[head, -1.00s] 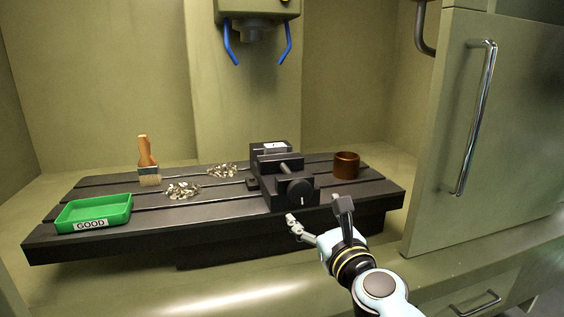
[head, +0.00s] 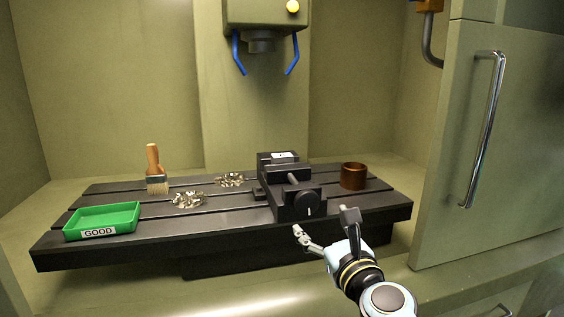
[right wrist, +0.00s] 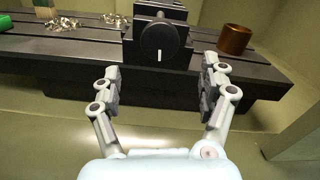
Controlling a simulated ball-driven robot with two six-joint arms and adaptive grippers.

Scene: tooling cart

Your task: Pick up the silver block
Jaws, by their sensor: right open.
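A small pale, silvery-white patch (head: 283,156) shows on top of the black vise (head: 297,204); I cannot tell whether it is the silver block or a label. No other silver block shows clearly. The vise stands on the slotted black table, its round knob facing me. My right gripper (head: 324,223) is open and empty, in front of the table's front edge and just below the vise knob. In the right wrist view its spread fingers (right wrist: 160,88) frame the space below the knob of the vise (right wrist: 159,40). My left gripper is not in view.
The black table (head: 170,224) also holds a green tray marked GOOD (head: 103,217), a brush (head: 155,170), two piles of metal chips (head: 187,200) and a brown cup (head: 353,176). A machine head with blue hoses (head: 262,35) hangs above. A cabinet door with handle (head: 485,130) stands right.

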